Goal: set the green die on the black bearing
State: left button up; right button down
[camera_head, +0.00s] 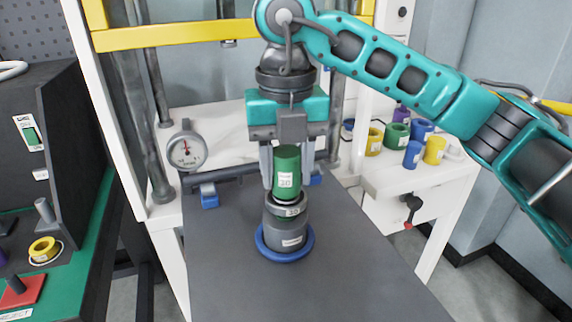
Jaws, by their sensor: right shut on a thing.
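The green die (287,160), an upright cylinder with a white label, is between the fingers of my right gripper (287,183). The gripper comes down from above and is shut on it. Directly below is the dark grey-black bearing (287,230), a stepped round stack with white labels, standing upright inside a blue ring base (264,250). The die looks lined up over the bearing's top ring. I cannot tell whether its lower end touches or enters it. My left gripper is not in view.
The bearing stands on a dark grey plate (235,285). A dial gauge (187,152) stands at its back left. Blue, green and yellow cylinders, including a yellow one (434,150), stand on the white side table (440,178). A green-topped bench (75,270) is at left.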

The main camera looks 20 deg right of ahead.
jog(key=shift+f+b, duration=0.3)
jog(key=c, duration=0.9)
grip_release()
jog(key=o, duration=0.6)
jog(key=shift+c, duration=0.2)
